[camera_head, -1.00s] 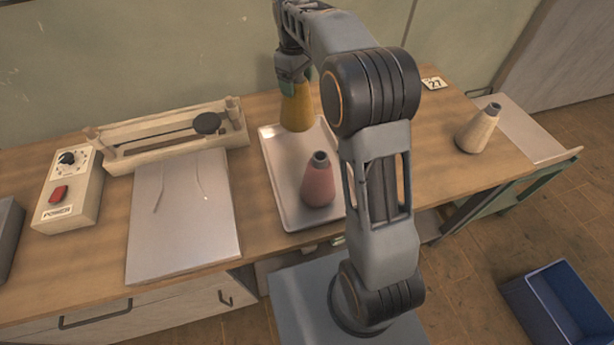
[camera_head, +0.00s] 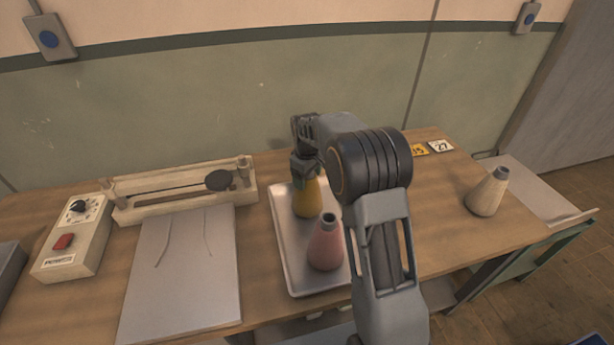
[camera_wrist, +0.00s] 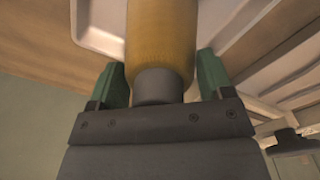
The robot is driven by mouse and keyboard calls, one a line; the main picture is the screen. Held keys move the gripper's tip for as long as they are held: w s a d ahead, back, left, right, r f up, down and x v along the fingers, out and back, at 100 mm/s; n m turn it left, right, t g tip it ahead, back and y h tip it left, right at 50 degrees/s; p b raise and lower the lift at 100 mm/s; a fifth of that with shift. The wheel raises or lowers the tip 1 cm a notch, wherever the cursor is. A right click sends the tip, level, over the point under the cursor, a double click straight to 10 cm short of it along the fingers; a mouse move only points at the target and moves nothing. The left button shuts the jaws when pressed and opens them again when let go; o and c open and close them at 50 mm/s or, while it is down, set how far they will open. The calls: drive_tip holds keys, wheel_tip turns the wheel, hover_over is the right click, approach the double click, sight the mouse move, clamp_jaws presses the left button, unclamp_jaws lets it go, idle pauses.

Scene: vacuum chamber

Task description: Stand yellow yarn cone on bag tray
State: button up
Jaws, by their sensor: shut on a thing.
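The yellow yarn cone (camera_head: 308,200) is upright at the far end of the metal tray (camera_head: 284,262), its base over or on the tray floor; I cannot tell for sure whether it touches. My gripper (camera_head: 306,168) is above it, shut on the cone's top from overhead. In the wrist view, the green fingers of my gripper (camera_wrist: 165,82) lie on either side of the dark neck of the yellow cone (camera_wrist: 162,40). The cone's base is out of that view.
A pink cone (camera_head: 325,248) stands in the tray's near half, close to the yellow one. A cream cone (camera_head: 487,194) stands at the table's right end. A sealer bar (camera_head: 180,190), a flat grey plate (camera_head: 180,280) and a power box (camera_head: 75,238) are left.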

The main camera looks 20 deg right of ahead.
drive_tip(key=shift+f, duration=0.1)
drive_tip(key=o, duration=1.5)
drive_tip(key=shift+o, duration=0.2)
wheel_tip(320, 180, up, 12)
drive_tip(key=s+r+m+t, duration=0.2)
drive_tip(key=s+r+m, duration=0.1)
drive_tip(key=s, duration=1)
drive_tip(key=s+f+m+t, duration=0.2)
drive_tip(key=s+f+m, duration=0.2)
drive_tip(key=s, duration=1)
drive_tip(key=shift+f+b, duration=0.3)
drive_tip(key=shift+f, duration=0.25)
drive_tip(key=shift+d, duration=0.1)
